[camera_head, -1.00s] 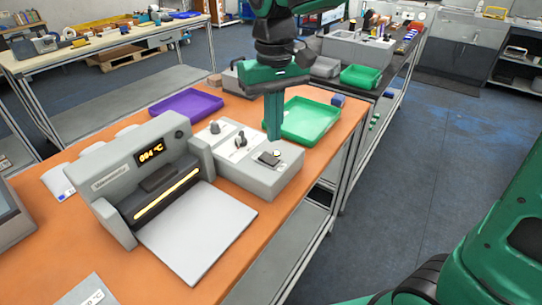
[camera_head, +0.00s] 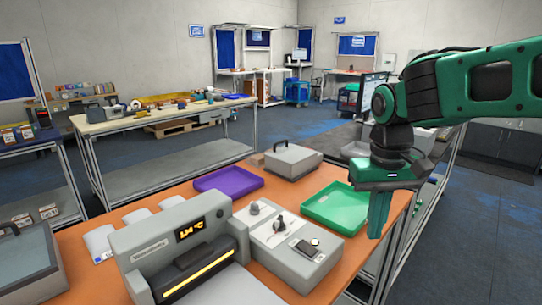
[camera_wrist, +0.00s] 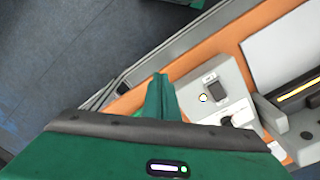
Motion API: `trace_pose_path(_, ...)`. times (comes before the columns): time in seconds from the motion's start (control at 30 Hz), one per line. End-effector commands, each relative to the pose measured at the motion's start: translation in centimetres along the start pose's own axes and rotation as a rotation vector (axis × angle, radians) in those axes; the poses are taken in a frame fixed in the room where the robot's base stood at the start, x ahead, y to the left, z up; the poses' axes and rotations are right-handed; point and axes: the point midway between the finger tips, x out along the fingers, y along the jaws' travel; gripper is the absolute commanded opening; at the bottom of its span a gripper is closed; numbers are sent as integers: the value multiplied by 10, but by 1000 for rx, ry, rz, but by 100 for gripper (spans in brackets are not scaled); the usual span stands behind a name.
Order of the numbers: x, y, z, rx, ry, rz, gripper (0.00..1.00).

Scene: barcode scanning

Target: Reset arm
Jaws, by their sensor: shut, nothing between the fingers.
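My gripper (camera_head: 379,212) is shut and empty. In the head view it points down at the right edge of the orange table (camera_head: 135,212), in front of the green tray (camera_head: 338,205). In the wrist view my gripper (camera_wrist: 160,82) hangs beside a grey control box (camera_wrist: 212,78) with knobs and a small dark device on it. The same control box (camera_head: 270,232) stands to the left of the gripper in the head view, apart from it.
A grey sealing machine (camera_head: 160,235) with a lit display stands at the front of the table. A purple tray (camera_head: 228,181) and a grey lidded box (camera_head: 291,160) stand behind it. Open floor (camera_head: 500,220) lies to the right.

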Motion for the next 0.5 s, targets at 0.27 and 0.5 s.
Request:
trace_pose_path(0.27,46,138,107,367,-10,-4,0)
trace_pose_path(0.5,80,174,180,551,-17,-24,0)
